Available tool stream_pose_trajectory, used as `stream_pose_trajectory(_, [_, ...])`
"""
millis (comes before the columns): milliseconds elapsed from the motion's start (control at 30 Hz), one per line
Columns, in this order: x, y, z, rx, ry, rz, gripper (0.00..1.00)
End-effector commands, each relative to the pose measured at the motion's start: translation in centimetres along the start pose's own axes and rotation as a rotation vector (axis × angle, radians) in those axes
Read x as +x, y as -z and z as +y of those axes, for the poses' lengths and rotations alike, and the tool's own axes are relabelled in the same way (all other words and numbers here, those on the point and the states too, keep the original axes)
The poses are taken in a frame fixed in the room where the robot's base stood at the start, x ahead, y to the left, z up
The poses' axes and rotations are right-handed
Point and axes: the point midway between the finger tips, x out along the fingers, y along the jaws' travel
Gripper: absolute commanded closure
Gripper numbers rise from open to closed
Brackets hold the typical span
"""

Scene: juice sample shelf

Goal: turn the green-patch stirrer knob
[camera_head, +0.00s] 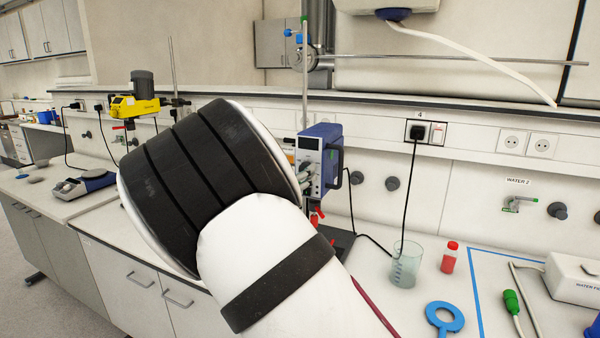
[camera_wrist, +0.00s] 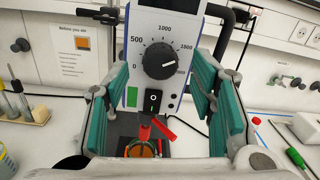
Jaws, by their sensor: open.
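The stirrer (camera_wrist: 188,35) is a blue and white box with a green patch (camera_wrist: 131,97) low on its front. Its round black knob (camera_wrist: 159,61) has a printed scale around it, and its white mark points right. A black switch (camera_wrist: 152,101) sits below the knob. My gripper (camera_wrist: 160,76) is open, its teal-padded fingers on either side of the stirrer's front, with the knob between them in the picture. I see no contact with the knob. In the head view, the stirrer (camera_head: 328,142) stands beyond my arm, which hides most of my gripper.
A beaker (camera_head: 405,265), a red bottle (camera_head: 450,258) and a blue ring (camera_head: 444,319) stand or lie on the bench to the right. A black cable (camera_head: 411,185) runs from the wall socket. A yellow stirrer (camera_head: 135,106) and a balance (camera_head: 84,184) are at the left.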

Motion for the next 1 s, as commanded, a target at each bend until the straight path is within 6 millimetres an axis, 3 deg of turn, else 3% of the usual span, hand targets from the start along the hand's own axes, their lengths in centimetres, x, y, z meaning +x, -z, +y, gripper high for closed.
stream_pose_trajectory(200, [1.8, 0.0, 0.0, 0.000, -0.001, 0.000, 0.49])
stream_pose_trajectory(500, [2.0, 0.0, 0.0, 0.000, -0.001, 0.001, 0.49])
stream_pose_trajectory(567, [2.0, 0.0, 0.0, 0.000, -0.001, 0.001, 0.58])
stream_pose_trajectory(733, [2.0, 0.0, 0.0, 0.000, -0.001, 0.001, 0.97])
stream_pose_trajectory(1000, [2.0, 0.0, 0.0, -0.013, 0.000, 0.000, 0.97])
